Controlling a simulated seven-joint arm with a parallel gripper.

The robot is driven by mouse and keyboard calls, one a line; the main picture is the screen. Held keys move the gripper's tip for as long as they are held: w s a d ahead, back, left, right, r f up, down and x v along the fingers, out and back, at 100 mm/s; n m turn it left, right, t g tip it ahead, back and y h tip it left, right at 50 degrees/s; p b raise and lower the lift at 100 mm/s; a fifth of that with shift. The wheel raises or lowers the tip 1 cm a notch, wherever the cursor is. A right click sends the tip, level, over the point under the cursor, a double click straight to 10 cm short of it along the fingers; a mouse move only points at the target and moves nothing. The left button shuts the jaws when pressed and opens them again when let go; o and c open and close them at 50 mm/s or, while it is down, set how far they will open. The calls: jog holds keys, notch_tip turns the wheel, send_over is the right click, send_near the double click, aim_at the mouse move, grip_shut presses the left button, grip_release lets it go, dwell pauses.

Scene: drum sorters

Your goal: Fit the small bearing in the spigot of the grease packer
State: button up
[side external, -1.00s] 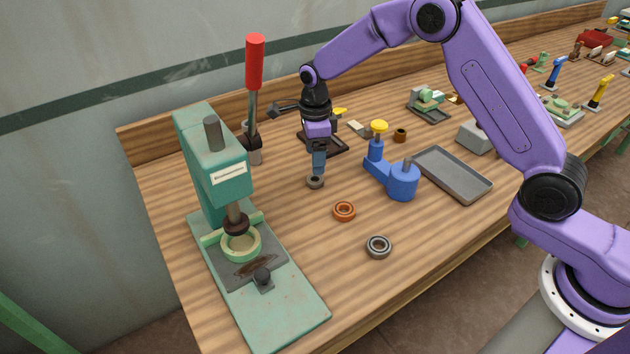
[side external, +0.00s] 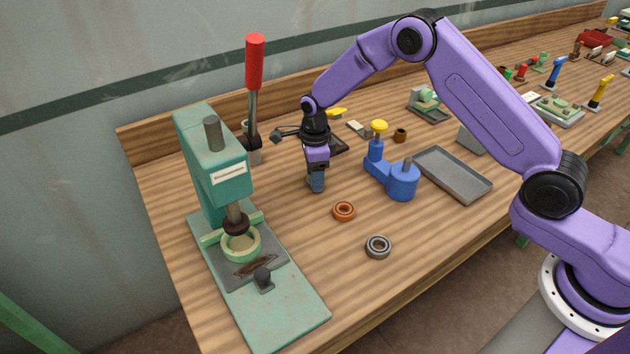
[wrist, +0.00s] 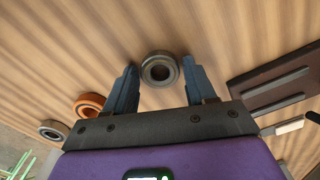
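The grease packer (side external: 391,176) is a blue device with a yellow knob and a short grey spigot (side external: 407,164) standing up on its round drum. Its spigot is bare. My gripper (side external: 316,187) points down at the table, left of the packer. In the wrist view, a small grey bearing (wrist: 160,69) lies flat between the two fingers of my gripper (wrist: 160,66). The fingers are open, one on each side, with slim gaps to its rim. In the side view, the fingers hide this bearing.
An orange ring bearing (side external: 344,211) and a larger grey bearing (side external: 378,247) lie on the table nearer the front. A green press (side external: 212,160) with a red lever stands left. A grey tray (side external: 452,174) lies right of the packer. A dark board (wrist: 275,85) is near my gripper.

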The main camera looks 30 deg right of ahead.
jog(key=c, duration=0.7)
jog(key=shift+r, duration=0.45)
notch_tip(320, 180, up, 2)
jog(key=shift+r, duration=0.1)
jog(key=s+d+r, duration=0.4)
jog(key=s+r, duration=0.6)
jog(key=s, duration=0.3)
jog(key=d+r, duration=0.1)
jog(key=d, duration=0.3)
jog(key=d+r, duration=0.2)
jog(key=d, duration=0.2)
jog(key=s+d+r, duration=0.1)
jog(key=d, duration=0.3)
jog(key=shift+r, duration=0.25)
